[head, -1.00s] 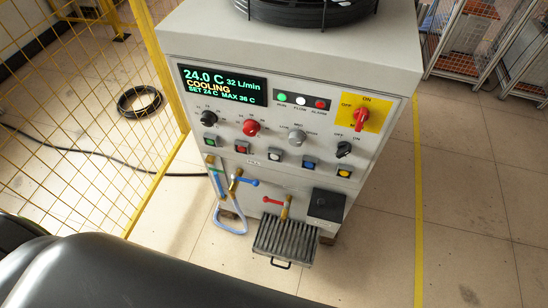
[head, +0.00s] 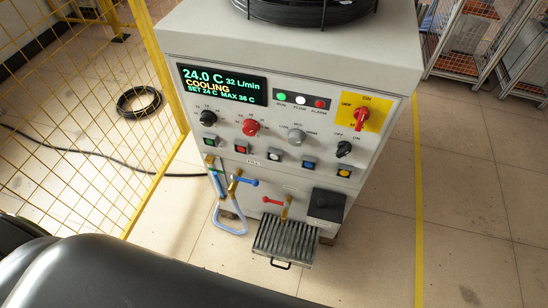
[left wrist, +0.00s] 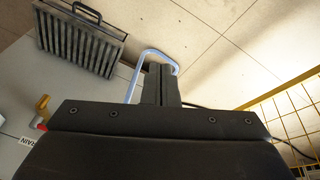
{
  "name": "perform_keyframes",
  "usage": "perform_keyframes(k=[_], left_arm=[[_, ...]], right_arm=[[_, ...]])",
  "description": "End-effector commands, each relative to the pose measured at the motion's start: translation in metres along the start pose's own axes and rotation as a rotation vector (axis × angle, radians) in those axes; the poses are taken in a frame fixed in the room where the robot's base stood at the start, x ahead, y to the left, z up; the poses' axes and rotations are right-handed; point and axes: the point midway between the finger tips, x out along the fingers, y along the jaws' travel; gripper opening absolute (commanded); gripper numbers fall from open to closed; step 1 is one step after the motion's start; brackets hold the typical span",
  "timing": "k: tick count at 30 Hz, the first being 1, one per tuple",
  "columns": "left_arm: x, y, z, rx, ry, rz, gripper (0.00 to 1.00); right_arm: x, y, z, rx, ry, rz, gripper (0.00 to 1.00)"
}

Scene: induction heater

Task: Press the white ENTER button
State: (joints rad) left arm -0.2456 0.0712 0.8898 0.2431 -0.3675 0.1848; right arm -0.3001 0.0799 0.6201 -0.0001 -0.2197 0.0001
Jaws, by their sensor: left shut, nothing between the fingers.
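The white button (head: 275,155) sits in the middle of a row of square push buttons on the front of a grey machine (head: 300,48). Its lettering is too small to read. My left gripper (left wrist: 161,84) shows in the left wrist view with its dark fingers shut and empty. A blue hose loop (left wrist: 150,54) and a ribbed tray (left wrist: 80,38) lie beyond the fingers there. The white button does not show in the left wrist view. In the head view only my dark arm shows at the lower left, and neither gripper is visible.
Green (head: 209,142), red (head: 241,147), blue (head: 308,163) and yellow (head: 343,172) buttons flank the white one. Knobs and a display (head: 222,85) sit above, red-handled (head: 273,201) and blue-handled valves below.

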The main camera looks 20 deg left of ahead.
Motion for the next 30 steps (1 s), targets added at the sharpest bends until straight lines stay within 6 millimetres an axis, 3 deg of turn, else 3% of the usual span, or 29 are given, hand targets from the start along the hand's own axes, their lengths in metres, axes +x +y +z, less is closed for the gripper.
perform_keyframes(k=[1,8,15,22,30], left_arm=[[-0.002,0.017,-0.022,-0.059,0.025,0.038,0.00],[-0.030,0.089,-0.106,-0.327,0.086,0.238,0.00],[-0.085,0.164,-0.181,-0.546,0.089,0.491,0.00],[-0.142,0.216,-0.225,-0.666,0.047,0.699,0.00],[-0.171,0.237,-0.240,-0.707,0.014,0.791,0.00]], right_arm=[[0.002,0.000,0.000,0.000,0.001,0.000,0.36],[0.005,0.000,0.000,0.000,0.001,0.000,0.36],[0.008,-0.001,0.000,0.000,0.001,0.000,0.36],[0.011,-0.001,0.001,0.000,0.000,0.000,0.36],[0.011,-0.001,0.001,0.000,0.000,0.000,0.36]])
